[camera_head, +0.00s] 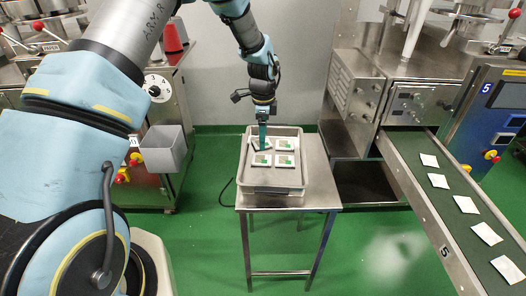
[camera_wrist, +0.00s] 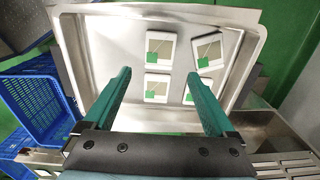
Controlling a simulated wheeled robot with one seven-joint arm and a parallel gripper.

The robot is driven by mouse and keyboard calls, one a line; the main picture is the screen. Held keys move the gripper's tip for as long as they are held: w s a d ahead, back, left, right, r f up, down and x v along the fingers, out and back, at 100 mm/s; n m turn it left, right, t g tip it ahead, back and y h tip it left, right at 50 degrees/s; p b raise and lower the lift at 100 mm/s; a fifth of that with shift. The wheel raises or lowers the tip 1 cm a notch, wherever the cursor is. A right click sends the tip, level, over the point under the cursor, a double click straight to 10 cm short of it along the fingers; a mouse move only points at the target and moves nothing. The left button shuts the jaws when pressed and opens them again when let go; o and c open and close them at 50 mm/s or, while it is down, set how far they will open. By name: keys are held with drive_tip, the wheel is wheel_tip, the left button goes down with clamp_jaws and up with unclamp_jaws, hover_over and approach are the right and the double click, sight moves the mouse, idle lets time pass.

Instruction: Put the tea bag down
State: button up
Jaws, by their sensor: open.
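Several flat white tea bags with green patches lie in a grey metal tray. In the head view, my gripper (camera_head: 263,146) points down at the tray's back left, in front of part of the back-left tea bag (camera_head: 254,147). The other tea bags there are at back right (camera_head: 285,144), front left (camera_head: 262,160) and front right (camera_head: 284,161). In the wrist view, my gripper (camera_wrist: 160,76) is open, its green fingers wide apart with nothing clamped between them. One tea bag (camera_wrist: 209,48) lies slightly turned. The lower right one (camera_wrist: 188,97) is partly hidden by a finger.
The tray (camera_head: 275,190) stands on a small steel table (camera_head: 318,183). A conveyor (camera_head: 448,190) carrying several tea bags runs at the right. Packing machines stand on both sides. Blue crates (camera_wrist: 40,105) show at the left of the wrist view.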

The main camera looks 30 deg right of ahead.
drive_tip(key=shift+r+b, duration=0.3)
drive_tip(key=shift+r, duration=1.7)
drive_tip(key=a+r+n, duration=0.4)
drive_tip(key=a+n, duration=0.1)
drive_tip(key=a, duration=0.4)
drive_tip(key=a+r+n, duration=0.3)
drive_tip(key=a+n, duration=0.2)
drive_tip(key=a, duration=0.5)
drive_tip(key=s+a+r+n, duration=0.2)
drive_tip(key=s+a+n, duration=0.3)
drive_tip(key=a, duration=0.4)
drive_tip(key=s+a+r+n+t, duration=0.1)
drive_tip(key=s+a+r+n, duration=0.1)
drive_tip(key=s+a+n, duration=0.3)
drive_tip(key=a+n, duration=0.2)
drive_tip(key=a, duration=0.2)
drive_tip(key=shift+s+a+n+t, duration=0.25)
drive_tip(key=shift+n+t, duration=0.05)
drive_tip(key=shift+n, duration=0.1)
drive_tip(key=shift+o, duration=0.6)
